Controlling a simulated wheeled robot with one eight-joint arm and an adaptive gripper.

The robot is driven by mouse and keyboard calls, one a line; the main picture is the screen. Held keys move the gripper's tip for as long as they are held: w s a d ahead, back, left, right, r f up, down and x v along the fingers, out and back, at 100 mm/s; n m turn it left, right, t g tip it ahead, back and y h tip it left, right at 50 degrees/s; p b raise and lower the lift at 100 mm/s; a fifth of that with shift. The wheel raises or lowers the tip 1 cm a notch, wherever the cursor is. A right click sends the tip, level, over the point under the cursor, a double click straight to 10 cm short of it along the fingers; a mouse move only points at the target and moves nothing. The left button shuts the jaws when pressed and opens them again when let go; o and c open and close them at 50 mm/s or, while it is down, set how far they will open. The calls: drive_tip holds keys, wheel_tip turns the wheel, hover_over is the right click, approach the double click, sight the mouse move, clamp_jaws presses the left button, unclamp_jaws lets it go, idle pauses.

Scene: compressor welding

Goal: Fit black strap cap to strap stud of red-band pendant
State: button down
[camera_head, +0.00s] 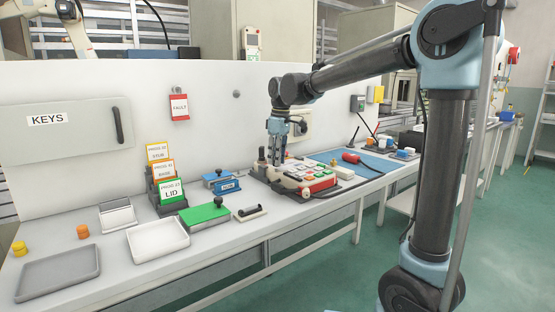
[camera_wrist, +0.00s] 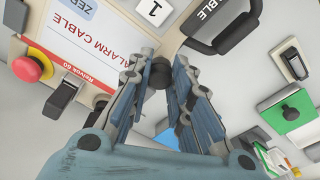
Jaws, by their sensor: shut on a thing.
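My gripper (camera_wrist: 160,68) points down, with its fingertips shut on a small black round cap, taken to be the black strap cap (camera_wrist: 160,75). In the head view my gripper (camera_head: 281,158) is over the pendants on the bench, and the cap is too small to make out there. A pale pendant with a red band (camera_wrist: 70,62) lies left of the fingers in the wrist view, its screen reading "ALARM CABLE". It has a red stop button (camera_wrist: 33,68). A black-and-grey fitting (camera_wrist: 66,91) sits at its edge. I cannot tell which part is the strap stud.
A second pendant's black handle (camera_wrist: 233,36) is close to the right of the fingers. A green box (camera_head: 205,216), a blue box (camera_head: 222,183) and a card rack (camera_head: 168,190) stand left of the pendants. A white tray (camera_head: 158,241) and a grey tray (camera_head: 57,273) lie farther left.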

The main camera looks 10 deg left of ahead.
drive_tip(key=shift+f, duration=1.1)
idle(0.6)
drive_tip(key=c, duration=1.4)
unclamp_jaws()
drive_tip(key=shift+o, duration=0.2)
drive_tip(key=shift+r, duration=0.1)
wheel_tip(320, 180, up, 12)
drive_tip(key=d, duration=0.1)
drive_tip(key=shift+d+f, duration=0.15)
drive_tip(key=shift+f, duration=0.05)
